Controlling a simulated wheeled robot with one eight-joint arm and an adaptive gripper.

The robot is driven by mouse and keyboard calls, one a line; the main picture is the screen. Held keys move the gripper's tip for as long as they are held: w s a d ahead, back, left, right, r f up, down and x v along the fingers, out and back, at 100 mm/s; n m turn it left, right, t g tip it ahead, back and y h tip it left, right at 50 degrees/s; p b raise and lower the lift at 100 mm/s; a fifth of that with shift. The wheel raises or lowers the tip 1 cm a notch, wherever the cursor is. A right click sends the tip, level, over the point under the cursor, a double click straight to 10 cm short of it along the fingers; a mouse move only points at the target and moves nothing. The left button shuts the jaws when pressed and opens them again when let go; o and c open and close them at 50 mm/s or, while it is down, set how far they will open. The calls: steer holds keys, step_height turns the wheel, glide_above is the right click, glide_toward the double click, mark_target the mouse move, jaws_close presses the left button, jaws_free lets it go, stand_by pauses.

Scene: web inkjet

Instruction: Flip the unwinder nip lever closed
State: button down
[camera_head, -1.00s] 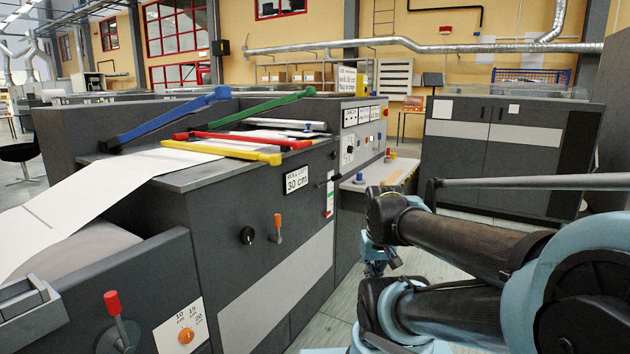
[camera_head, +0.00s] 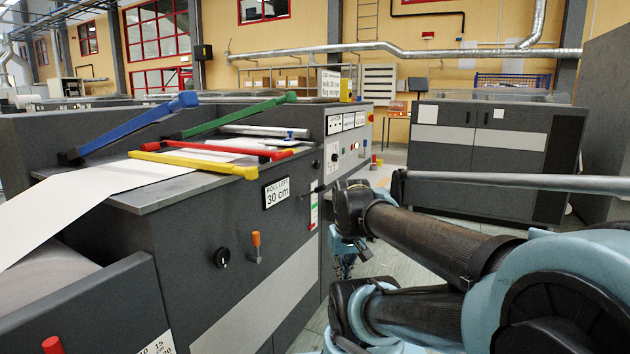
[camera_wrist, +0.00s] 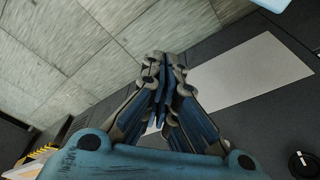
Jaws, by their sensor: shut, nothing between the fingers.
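Two levers show on the grey machine's front in the head view. A red-handled lever (camera_head: 53,346) is at the bottom left edge beside the paper roll, with only its top in frame. An orange-handled lever (camera_head: 256,240) stands upright right of a black knob (camera_head: 222,257). No readable label shows which is the unwinder nip lever. My gripper (camera_head: 346,265) hangs right of the machine front, pointing down, apart from both levers. In the wrist view my gripper (camera_wrist: 165,62) has its fingers together and empty, above the floor and a grey panel with a light stripe.
A dark cabinet (camera_head: 495,150) stands behind. Floor shows between machine and cabinet.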

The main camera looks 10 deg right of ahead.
steer(key=w+r+n, duration=0.4)
steer(key=w+r, duration=0.5)
steer(key=w, duration=0.4)
steer(key=w+a+r+n, duration=0.1)
steer(key=w+r+n, duration=0.3)
steer(key=w+r, duration=0.5)
steer(key=w+a+r+n+t+y, duration=0.1)
steer(key=w+r+n, duration=0.3)
steer(key=w+r, duration=0.5)
steer(key=w, duration=0.8)
steer(key=shift+r, duration=0.3)
steer(key=shift+w+a+f, duration=0.1)
steer(key=shift+w, duration=0.05)
glide_above(315, 191)
steer(key=shift+f, duration=6.35)
